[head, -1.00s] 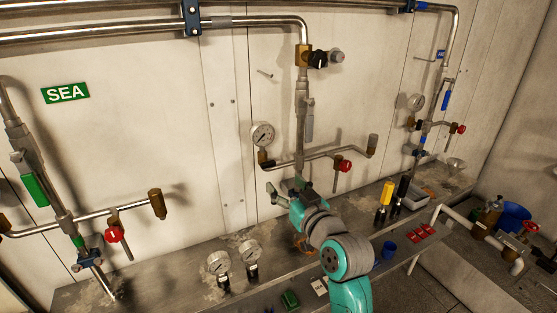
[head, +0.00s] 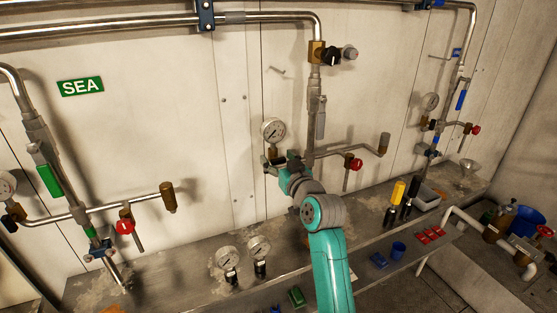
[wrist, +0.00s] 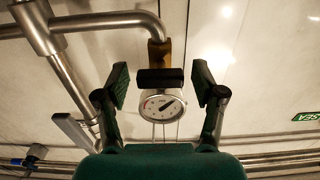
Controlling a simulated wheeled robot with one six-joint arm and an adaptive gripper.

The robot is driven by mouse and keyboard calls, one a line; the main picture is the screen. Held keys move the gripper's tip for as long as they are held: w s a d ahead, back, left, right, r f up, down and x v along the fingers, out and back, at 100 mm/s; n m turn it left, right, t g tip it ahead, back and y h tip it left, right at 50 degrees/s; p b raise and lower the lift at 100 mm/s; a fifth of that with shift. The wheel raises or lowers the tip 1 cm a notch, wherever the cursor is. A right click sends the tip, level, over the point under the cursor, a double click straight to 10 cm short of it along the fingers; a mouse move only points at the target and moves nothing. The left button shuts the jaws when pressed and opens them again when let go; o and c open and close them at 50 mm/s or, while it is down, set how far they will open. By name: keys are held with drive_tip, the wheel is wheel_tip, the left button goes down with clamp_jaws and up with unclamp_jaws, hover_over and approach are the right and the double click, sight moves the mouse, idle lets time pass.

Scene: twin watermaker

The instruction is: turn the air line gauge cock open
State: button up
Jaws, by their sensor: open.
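The air line gauge (head: 273,130) has a round white dial and stands on the left end of the middle pipe's side branch. In the wrist view the gauge (wrist: 162,104) shows below a brass fitting (wrist: 159,53). The gauge cock's black handle (wrist: 160,78) lies level across the picture, between the fitting and the dial. My gripper (wrist: 159,68) is open, with one finger on each side of the handle and a visible gap on both sides. In the head view my gripper (head: 279,161) is just below the dial and hides most of the cock.
The steel branch pipe (wrist: 105,21) and the upright pipe (wrist: 68,75) run close to my gripper's left finger in the wrist view. A red-handled valve (head: 356,164) sits right of my arm. Loose gauges (head: 228,258) stand on the bench below. The wall left of the gauge is clear.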

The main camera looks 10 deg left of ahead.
drive_tip(key=c, duration=1.2)
drive_tip(key=shift+o, duration=0.2)
drive_tip(key=shift+n, duration=0.3)
drive_tip(key=shift+s+a+n, duration=0.1)
drive_tip(key=shift+a+n, duration=0.05)
drive_tip(key=shift+n, duration=2.45)
drive_tip(key=o, duration=1.2)
drive_tip(key=shift+c, duration=0.2)
